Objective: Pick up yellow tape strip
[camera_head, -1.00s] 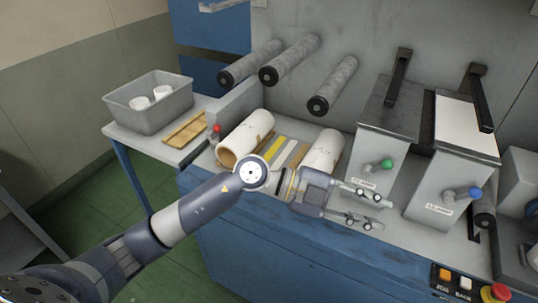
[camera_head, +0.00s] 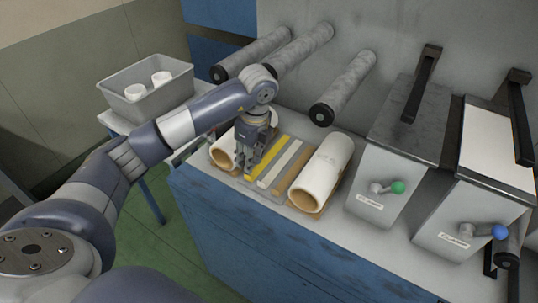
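The yellow tape strip (camera_head: 269,157) lies on the machine's ledge in a row of strips between two rolls. A whitish strip (camera_head: 280,163) and a tan strip (camera_head: 292,168) lie to its right. My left gripper (camera_head: 247,168) points down at the near, left part of the yellow strip and hides some of it. Its fingers look close to the strip; I cannot tell whether they touch it or how far apart they are. My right gripper is not in view.
A white roll (camera_head: 323,172) lies right of the strips; another (camera_head: 222,152) is partly behind my gripper. Grey rollers (camera_head: 345,88) jut out above. Clamp boxes with a green knob (camera_head: 397,187) and a blue knob (camera_head: 499,232) stand to the right. A grey bin (camera_head: 148,102) stands at the left.

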